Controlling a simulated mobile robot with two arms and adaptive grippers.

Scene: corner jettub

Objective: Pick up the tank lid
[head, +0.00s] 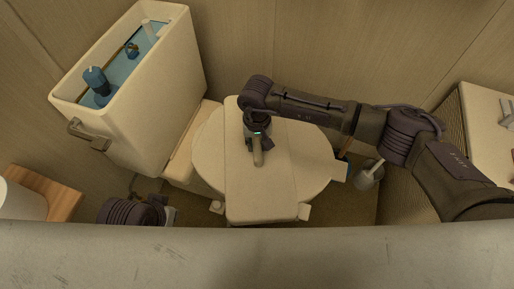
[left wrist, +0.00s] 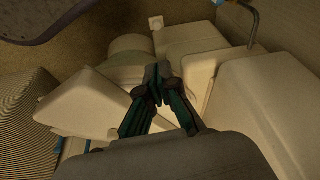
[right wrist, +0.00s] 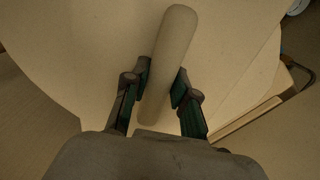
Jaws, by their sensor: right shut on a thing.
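The tank lid (head: 262,195) is a long cream slab with a raised rounded handle (right wrist: 170,55). In the head view it lies across the round toilet seat (head: 208,158); I cannot tell whether it touches the seat. My right gripper (head: 258,145) is over the lid and shut on its handle, which stands between the fingers in the right wrist view (right wrist: 162,88). The toilet tank (head: 165,125) is open at the top, with blue water and fittings inside. My left gripper (left wrist: 158,85) is empty, its fingertips together, low beside the toilet; the head view hides its fingers.
A toilet brush in a holder (head: 368,175) stands right of the toilet. A flush lever (head: 90,138) sticks out of the tank. A wooden shelf (head: 62,190) with a white roll is at left, a tub edge (head: 485,120) at right. Walls close off the back.

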